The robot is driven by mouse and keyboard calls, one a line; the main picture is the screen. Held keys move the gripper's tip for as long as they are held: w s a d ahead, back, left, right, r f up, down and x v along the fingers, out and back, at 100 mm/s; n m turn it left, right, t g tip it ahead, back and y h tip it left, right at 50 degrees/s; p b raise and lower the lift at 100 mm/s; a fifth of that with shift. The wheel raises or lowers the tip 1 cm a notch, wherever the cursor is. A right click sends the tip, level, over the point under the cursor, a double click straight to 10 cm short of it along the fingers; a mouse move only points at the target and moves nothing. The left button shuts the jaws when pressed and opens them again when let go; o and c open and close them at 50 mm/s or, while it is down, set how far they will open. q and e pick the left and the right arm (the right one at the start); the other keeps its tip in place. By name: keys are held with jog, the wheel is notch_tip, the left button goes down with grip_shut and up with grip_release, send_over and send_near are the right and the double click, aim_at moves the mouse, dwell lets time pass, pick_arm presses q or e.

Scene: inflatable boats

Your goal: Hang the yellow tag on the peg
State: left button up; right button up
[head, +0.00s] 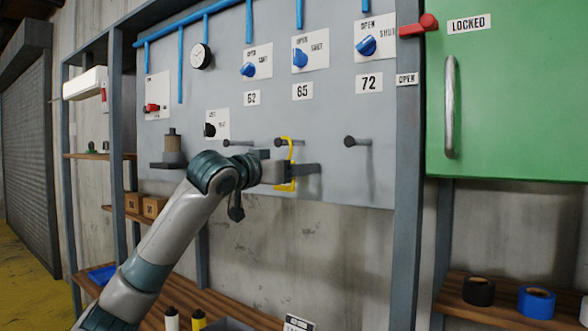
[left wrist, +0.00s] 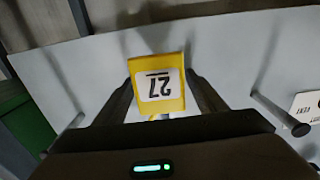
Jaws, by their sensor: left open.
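The yellow tag (head: 291,186) is upright at the middle peg (head: 279,142), below the 65 label. In the left wrist view the tag (left wrist: 174,103) shows an inverted 27 on a white patch. My left gripper (head: 302,171) is open, with its fingers on either side of the tag. The middle peg is hidden in the wrist view. A left peg (head: 229,143) and a right peg (head: 350,141) are bare. My right gripper is out of view.
The grey panel (head: 350,185) carries blue knobs, a gauge (head: 200,56) and labels 62, 65 and 72. A green cabinet door (head: 515,110) with a handle stands at the right. Shelves with tape rolls (head: 536,302) and small boxes lie lower down.

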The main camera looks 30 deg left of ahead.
pick_arm(q)
jog(key=s+a+b, duration=0.1)
jog(key=s+b, duration=0.5)
jog(key=s, duration=1.1)
jog(key=shift+s+a+b, duration=0.15)
jog(key=shift+a+b, duration=0.05)
jog(key=shift+b, duration=0.15)
